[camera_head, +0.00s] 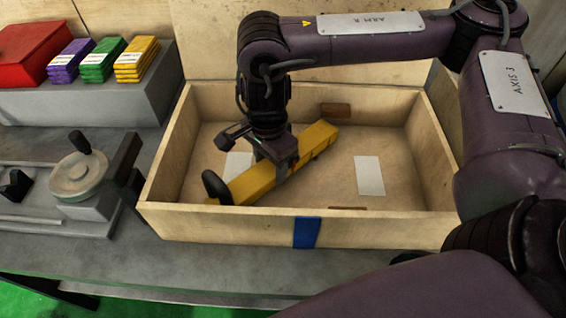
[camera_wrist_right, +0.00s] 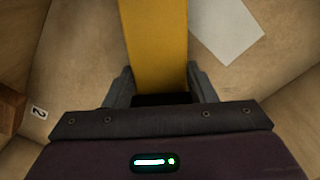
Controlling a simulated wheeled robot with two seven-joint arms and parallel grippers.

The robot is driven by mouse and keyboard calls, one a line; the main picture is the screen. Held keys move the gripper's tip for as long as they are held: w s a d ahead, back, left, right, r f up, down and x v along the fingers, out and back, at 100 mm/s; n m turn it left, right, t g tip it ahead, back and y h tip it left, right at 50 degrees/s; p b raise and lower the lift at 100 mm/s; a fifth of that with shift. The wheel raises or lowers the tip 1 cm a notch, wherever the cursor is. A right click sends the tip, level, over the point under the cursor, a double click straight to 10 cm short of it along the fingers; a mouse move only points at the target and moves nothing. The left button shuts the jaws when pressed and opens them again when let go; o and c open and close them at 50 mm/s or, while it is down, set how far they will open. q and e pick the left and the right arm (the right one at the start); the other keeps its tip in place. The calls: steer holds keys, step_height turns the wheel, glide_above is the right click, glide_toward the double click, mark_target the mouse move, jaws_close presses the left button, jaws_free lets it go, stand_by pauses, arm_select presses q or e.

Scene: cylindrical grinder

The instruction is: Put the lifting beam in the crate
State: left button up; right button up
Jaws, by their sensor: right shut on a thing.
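The lifting beam (camera_head: 252,184) is a long yellow bar with a dark hook or ring at its near left end. It lies diagonally within the walls of the open wooden crate (camera_head: 220,222); I cannot tell whether it touches the floor. My right gripper (camera_head: 279,166) reaches down into the crate and is shut on the beam near its middle. In the right wrist view the beam (camera_wrist_right: 155,45) runs between the two fingers (camera_wrist_right: 153,92). My left gripper is not in view.
The crate has white labels (camera_head: 370,176) on its floor and a blue patch (camera_head: 307,232) on its front wall. Left of it stand a handwheel (camera_head: 78,175) and a grey block (camera_head: 95,107) with purple, green and yellow stacks and a red box (camera_head: 32,50).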

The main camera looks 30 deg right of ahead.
steer(key=d, duration=0.3)
steer(key=shift+s+r, duration=0.15)
steer(key=shift+s, duration=0.25)
steer(key=shift+f, duration=0.7)
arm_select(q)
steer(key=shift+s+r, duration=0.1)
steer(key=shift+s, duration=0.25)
arm_select(e)
steer(key=shift+a, duration=0.15)
steer(key=shift+w, duration=0.1)
steer(key=shift+f, duration=0.15)
steer(key=o, duration=1.5)
